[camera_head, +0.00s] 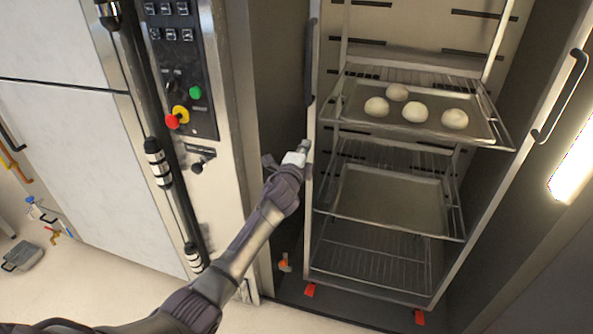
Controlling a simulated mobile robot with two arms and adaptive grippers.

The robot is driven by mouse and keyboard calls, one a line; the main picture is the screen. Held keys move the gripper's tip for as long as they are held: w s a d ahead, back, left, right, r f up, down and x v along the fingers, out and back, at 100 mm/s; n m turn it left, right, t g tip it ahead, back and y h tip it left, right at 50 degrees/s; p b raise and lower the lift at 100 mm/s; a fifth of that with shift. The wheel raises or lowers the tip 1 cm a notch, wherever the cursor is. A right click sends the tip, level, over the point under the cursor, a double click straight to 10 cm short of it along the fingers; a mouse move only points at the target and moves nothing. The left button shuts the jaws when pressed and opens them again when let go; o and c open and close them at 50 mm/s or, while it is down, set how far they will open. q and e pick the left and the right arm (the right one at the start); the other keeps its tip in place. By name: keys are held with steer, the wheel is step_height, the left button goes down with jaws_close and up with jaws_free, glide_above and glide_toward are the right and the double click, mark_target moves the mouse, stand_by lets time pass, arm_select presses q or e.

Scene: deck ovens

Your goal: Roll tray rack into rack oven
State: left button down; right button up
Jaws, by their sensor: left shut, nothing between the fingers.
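The tray rack (483,222) stands upright inside the rack oven's opening, its front frame facing me. It has black handles on the left (311,62) and right (562,95) posts and red parts at its feet. Its upper tray (348,112) carries several pale dough balls (415,112). A tray lower down (390,200) looks empty, above a bare wire shelf (375,265). The rack oven (238,120) surrounds the rack. My left gripper (304,147) is shut and empty at the rack's left post, below the left handle; I cannot tell if it touches. My right gripper is out of view.
A control panel (185,70) with green and red-yellow buttons is on the oven's left front. A dark vertical bar (160,160) stands left of it. A bright light strip (574,165) is at the right. The pale floor (100,285) at lower left is mostly clear.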

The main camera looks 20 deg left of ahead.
arm_select(q)
steer(key=s, duration=0.8)
steer(key=s+f+n+g, duration=0.25)
steer(key=s+f, duration=0.25)
steer(key=f, duration=0.8)
steer(key=s+f+n+g, duration=0.25)
steer(key=s+f, duration=0.35)
steer(key=f, duration=0.6)
steer(key=s+f+n+g, duration=0.1)
steer(key=s+f+g, duration=0.3)
steer(key=f, duration=0.9)
steer(key=s+f+n+g+h, duration=0.1)
steer(key=s+f+n+g, duration=0.1)
steer(key=s+f, duration=0.7)
steer(key=s+f+n+g, duration=0.25)
steer(key=s+f, duration=0.35)
steer(key=s, duration=0.7)
steer(key=s+d+f+n+g, duration=0.1)
steer(key=s+f+n, duration=0.1)
steer(key=s, duration=0.9)
steer(key=s+f+n+g, duration=0.2)
steer(key=s+f, duration=0.2)
steer(key=s, duration=0.7)
steer(key=shift+d, duration=0.35)
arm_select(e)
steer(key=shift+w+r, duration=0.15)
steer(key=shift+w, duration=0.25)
